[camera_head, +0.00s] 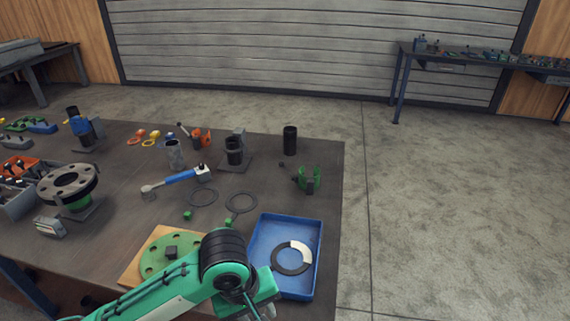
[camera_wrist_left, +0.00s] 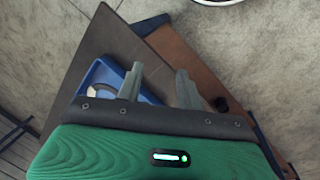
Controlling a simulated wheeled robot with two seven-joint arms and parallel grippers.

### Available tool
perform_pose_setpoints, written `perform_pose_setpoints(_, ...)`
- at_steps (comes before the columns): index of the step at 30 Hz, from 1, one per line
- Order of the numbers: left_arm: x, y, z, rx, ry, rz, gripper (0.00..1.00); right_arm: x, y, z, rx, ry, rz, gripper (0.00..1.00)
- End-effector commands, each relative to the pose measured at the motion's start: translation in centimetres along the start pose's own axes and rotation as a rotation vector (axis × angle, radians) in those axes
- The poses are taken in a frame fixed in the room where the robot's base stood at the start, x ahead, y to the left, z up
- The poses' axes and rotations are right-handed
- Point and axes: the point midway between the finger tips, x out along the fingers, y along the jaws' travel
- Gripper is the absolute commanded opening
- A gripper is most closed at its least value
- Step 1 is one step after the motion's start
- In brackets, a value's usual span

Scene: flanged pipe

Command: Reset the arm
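My left arm is green and black and comes in from the lower left of the head view. It ends at a green hand over the front edge of the table, by the blue tray. In the left wrist view my left gripper (camera_wrist_left: 158,84) has its two grey fingers apart with nothing between them. The blue tray (camera_wrist_left: 98,72) and the table (camera_wrist_left: 105,35) show beyond the fingers. My right gripper is in neither view.
The blue tray (camera_head: 312,245) holds a black and white ring (camera_head: 291,258). A green flange disc (camera_head: 160,252) lies on a board left of it. A flanged pipe part (camera_head: 68,184), a blue-handled tool (camera_head: 180,178) and a black cylinder (camera_head: 290,140) stand or lie farther back. Floor right of the table is clear.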

Motion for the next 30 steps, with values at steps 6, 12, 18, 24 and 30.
perform_pose_setpoints(6,1.8,0.2,1.4,0.124,-0.003,0.136,0.37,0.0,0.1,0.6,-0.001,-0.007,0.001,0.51)
perform_pose_setpoints(12,3.4,-1.0,1.7,0.227,0.056,0.235,0.37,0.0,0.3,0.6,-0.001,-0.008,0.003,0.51)
perform_pose_setpoints(18,5.0,-4.0,1.6,0.306,0.146,0.26,0.37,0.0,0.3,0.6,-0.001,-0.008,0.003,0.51)
perform_pose_setpoints(24,6.9,-9.0,1.8,0.376,0.236,0.195,0.37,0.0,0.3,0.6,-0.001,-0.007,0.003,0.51)
perform_pose_setpoints(30,8.3,-14.9,2.5,0.451,0.291,0.066,0.37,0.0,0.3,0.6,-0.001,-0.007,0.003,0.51)
